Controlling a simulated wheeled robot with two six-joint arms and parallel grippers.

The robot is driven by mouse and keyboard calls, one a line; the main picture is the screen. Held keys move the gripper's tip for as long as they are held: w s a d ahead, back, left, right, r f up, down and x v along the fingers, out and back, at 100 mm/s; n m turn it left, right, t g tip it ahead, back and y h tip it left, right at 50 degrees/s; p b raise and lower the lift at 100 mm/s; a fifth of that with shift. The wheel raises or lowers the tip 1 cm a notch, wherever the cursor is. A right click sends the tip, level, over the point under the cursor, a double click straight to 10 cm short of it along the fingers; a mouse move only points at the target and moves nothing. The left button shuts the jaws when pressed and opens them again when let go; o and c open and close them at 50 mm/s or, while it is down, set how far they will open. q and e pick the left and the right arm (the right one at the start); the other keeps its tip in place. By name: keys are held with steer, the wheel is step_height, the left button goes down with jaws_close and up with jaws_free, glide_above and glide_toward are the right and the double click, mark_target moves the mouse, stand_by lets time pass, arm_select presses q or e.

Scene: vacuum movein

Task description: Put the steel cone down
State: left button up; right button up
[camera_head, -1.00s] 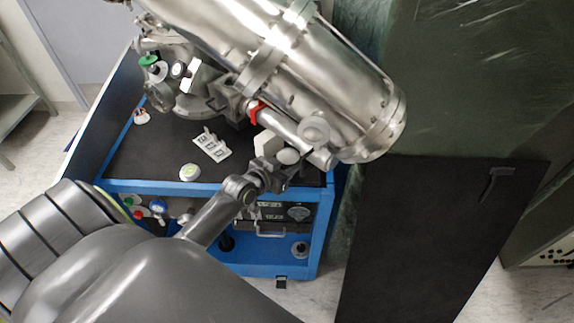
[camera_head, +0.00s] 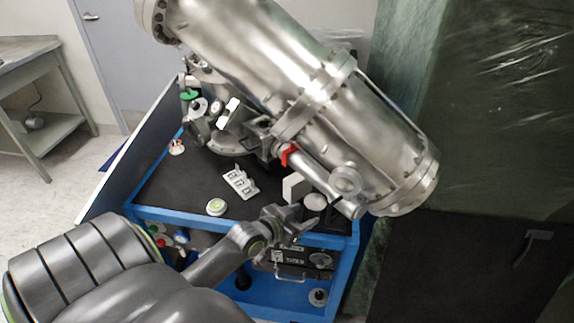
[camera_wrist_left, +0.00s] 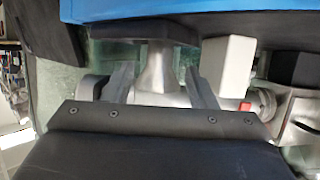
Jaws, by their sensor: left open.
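A pale, rounded steel piece that looks like the steel cone (camera_head: 315,201) shows beside a white block on the cart, just behind my left gripper (camera_head: 308,222). The fingers are open. Its narrow end merges with the metal behind it, so I cannot tell its full outline. My right gripper is not in view.
A large steel cylinder (camera_head: 260,60) with a side pipe hangs over the blue cart (camera_head: 190,217), close above my left gripper. A white block (camera_head: 293,187) stands close by.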

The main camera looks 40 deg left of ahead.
arm_select(q)
steer(key=v, duration=0.6)
steer(key=shift+s+r, duration=0.2)
steer(key=shift+s, duration=0.15)
steer(key=s+d+f+n+g+y, duration=0.1)
steer(key=s+d+f+g+y, duration=0.1)
steer(key=s+g, duration=0.5)
steer(key=s+d+f+n+g+y, duration=0.1)
steer(key=s+d+f+g, duration=0.15)
steer(key=s, duration=0.95)
step_height(320, 180, down, 25)
steer(key=a+g, duration=0.2)
steer(key=a, duration=0.1)
steer(key=s+d+f, duration=0.1)
steer(key=s+f, duration=1.3)
steer(key=s, duration=0.1)
steer(key=shift+d+f+g+h, duration=0.4)
steer(key=shift+g, duration=0.05)
